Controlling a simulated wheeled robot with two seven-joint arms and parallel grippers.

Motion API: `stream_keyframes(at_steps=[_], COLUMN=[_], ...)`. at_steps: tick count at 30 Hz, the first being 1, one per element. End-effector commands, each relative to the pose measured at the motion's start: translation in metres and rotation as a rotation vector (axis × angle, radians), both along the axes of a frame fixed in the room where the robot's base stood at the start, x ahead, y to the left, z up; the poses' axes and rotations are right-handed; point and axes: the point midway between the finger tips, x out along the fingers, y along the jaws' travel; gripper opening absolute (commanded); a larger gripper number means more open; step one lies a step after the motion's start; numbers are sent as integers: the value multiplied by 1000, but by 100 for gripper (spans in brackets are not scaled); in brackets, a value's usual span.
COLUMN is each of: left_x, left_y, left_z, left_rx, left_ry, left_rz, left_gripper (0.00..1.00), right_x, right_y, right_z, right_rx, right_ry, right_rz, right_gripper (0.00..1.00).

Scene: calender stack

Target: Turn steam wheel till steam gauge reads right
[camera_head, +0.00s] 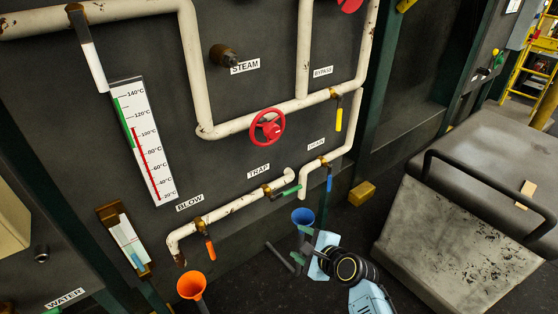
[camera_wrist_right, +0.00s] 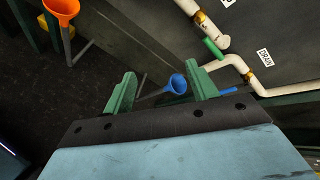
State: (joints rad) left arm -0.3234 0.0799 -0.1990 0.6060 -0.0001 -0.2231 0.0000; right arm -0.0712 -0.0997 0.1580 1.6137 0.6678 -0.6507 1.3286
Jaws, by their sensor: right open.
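A red handwheel (camera_head: 267,127) sits on the cream pipe, below the STEAM label (camera_head: 245,67). Beside that label is a brass fitting with a dark stem (camera_head: 223,55) and no wheel on it. A tall white temperature gauge (camera_head: 147,145) in °C hangs on the left; its red column ends a little above 100, within the green band's height. My right gripper (camera_head: 301,244) is open and empty, low at the bottom right of the panel, well below the red wheel. Its spread fingers show in the right wrist view (camera_wrist_right: 160,88). My left gripper is out of view.
A blue funnel (camera_head: 302,217) stands close to my right gripper; an orange funnel (camera_head: 192,286) is further left. Small valve levers, including a yellow one (camera_head: 339,119), stick out from the pipes. Another red wheel (camera_head: 349,4) is cut off at top. A grey cart (camera_head: 450,235) stands right.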

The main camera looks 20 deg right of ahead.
Motion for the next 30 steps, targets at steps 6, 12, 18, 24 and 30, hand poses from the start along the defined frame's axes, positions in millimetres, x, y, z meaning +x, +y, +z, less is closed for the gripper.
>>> stream_keyframes(at_steps=[6, 12, 18, 24, 30], left_x=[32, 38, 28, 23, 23], left_y=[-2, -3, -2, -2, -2], left_z=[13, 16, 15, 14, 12], left_rx=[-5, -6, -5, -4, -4], left_ry=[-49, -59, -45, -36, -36], left_rz=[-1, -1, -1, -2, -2], left_gripper=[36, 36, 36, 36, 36], right_x=[28, 23, 41, 80, 117], right_y=[-20, -26, -19, -5, 9], right_z=[182, 244, 249, 249, 248], right_rx=[550, 753, 775, 772, 770], right_ry=[-182, -232, -236, -235, -234], right_rz=[-146, -147, -144, -144, -145], right_gripper=[58, 58, 58, 58, 58])
